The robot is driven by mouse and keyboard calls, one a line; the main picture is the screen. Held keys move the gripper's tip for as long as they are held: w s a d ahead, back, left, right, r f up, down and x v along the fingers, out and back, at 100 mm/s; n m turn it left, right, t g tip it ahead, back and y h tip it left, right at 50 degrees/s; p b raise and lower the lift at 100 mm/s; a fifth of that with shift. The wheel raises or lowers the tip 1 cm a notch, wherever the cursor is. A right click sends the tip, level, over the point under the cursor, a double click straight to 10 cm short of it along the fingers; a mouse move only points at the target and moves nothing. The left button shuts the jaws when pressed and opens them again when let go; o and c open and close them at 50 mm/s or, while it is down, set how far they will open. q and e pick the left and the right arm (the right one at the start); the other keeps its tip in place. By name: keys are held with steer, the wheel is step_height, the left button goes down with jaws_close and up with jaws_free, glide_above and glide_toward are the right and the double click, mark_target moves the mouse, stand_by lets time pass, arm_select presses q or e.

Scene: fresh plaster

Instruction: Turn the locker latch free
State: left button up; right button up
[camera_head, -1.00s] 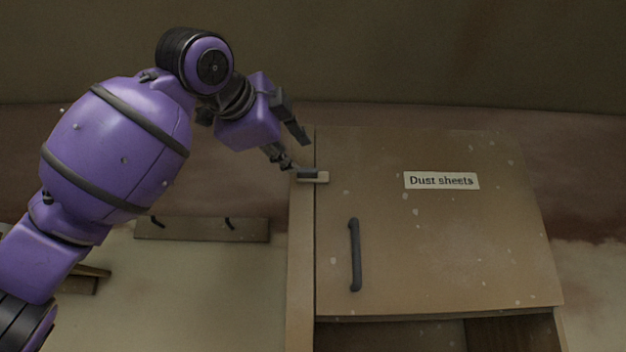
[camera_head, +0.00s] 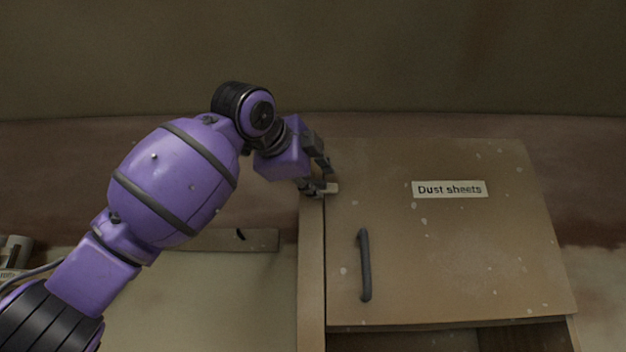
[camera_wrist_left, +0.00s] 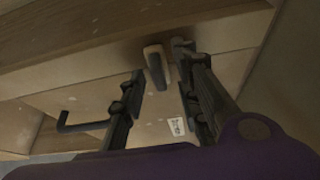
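The locker door (camera_head: 500,250) is closed and carries a "Dust sheets" label (camera_head: 450,189). The latch (camera_head: 332,187) is a small pale bar at the door's upper left edge, lying about level across the seam to the frame. My left gripper (camera_head: 324,178) is at the latch and hides part of it. In the left wrist view the latch (camera_wrist_left: 155,65) stands between the two spread fingers of the left gripper (camera_wrist_left: 160,62), with a gap to the left finger; contact with the right finger is unclear. My right gripper is not in view.
A dark vertical handle (camera_head: 364,265) stands out from the door below the latch. An open compartment (camera_head: 530,338) shows under the door. A hook rail (camera_head: 255,240) is on the wall to the left, partly behind my left arm. The door's right side is clear.

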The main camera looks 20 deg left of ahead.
arm_select(q)
steer(key=shift+w+f, duration=0.2)
steer(key=shift+w, duration=0.1)
jaws_close()
steer(key=shift+f, duration=0.1)
